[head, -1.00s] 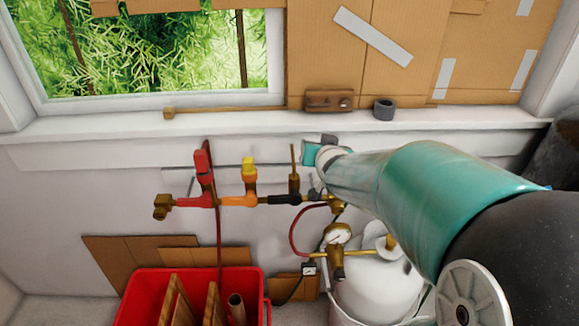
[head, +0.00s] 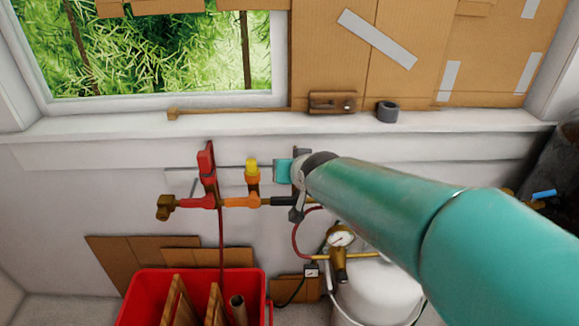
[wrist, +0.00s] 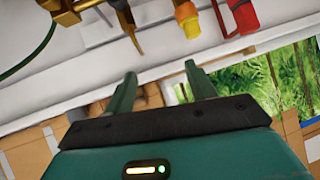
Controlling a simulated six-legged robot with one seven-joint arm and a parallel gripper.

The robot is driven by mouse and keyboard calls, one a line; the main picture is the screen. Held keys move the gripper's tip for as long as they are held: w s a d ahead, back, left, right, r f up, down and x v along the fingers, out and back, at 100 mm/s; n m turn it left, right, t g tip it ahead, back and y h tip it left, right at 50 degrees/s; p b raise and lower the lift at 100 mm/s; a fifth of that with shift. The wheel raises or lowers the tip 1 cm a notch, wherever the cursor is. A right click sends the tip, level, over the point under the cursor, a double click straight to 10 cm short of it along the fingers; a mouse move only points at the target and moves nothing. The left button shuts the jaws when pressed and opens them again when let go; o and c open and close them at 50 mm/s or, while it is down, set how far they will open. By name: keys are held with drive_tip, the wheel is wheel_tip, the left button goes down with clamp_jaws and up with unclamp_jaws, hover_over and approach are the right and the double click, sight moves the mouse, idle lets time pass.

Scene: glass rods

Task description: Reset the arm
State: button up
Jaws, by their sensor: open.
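My gripper (wrist: 160,84) shows in the wrist view with its two green fingers apart and nothing between them. In the head view my teal arm reaches in from the right, and its wrist end is in front of the right part of a wall-mounted pipe with valves (head: 238,201). The arm hides that part of the pipe, and the fingers are hard to make out there. The pipe has a red handle (head: 206,160) and a yellow knob (head: 252,165). Both handles also show upside down at the top of the wrist view, beyond the fingers.
A window sill (head: 230,122) runs behind, bearing a wooden block (head: 332,101) and a dark ring (head: 387,112). Below are a red bin (head: 142,296) with boards in it, a brass gauge (head: 341,238) and a white tank (head: 378,292). A hose hangs beside the gauge.

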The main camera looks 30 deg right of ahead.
drive_tip(key=s+a+n+g+y, duration=0.3)
drive_tip(key=s+a+n+g, duration=0.2)
drive_tip(key=s+a, duration=0.9)
drive_tip(key=a, duration=0.3)
drive_tip(key=shift+s+f+n, duration=0.25)
drive_tip(key=shift+f+n, duration=0.05)
drive_tip(key=shift+f, duration=0.05)
